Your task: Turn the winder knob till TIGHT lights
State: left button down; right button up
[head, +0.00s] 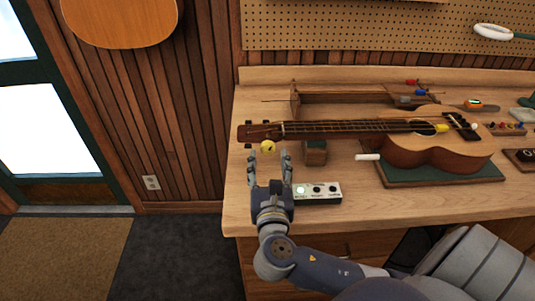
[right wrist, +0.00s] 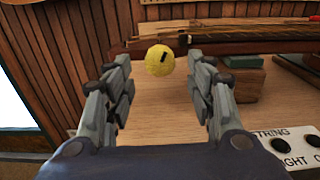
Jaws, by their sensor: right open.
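The yellow winder knob (head: 267,146), round with a dark mark on its face, sits by the ukulele's headstock. In the right wrist view the knob (right wrist: 160,60) is beyond and between my fingertips. My right gripper (head: 270,158) is open and empty, fingers on either side of the line to the knob, apparently not touching it. My left gripper is not in view.
The ukulele (head: 432,150) lies on a green mat (head: 440,180), its neck over a small block (head: 316,152). A white cylinder (head: 367,157) lies near the mat. Several small tools lie at the right of the workbench (head: 250,210). The bench's front left is mostly clear.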

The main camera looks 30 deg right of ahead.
aim_at(268, 147)
jog(key=shift+x, duration=1.05)
jog(key=shift+w+d, duration=0.2)
jog(key=shift+w, duration=0.15)
jog(key=c, duration=1.1)
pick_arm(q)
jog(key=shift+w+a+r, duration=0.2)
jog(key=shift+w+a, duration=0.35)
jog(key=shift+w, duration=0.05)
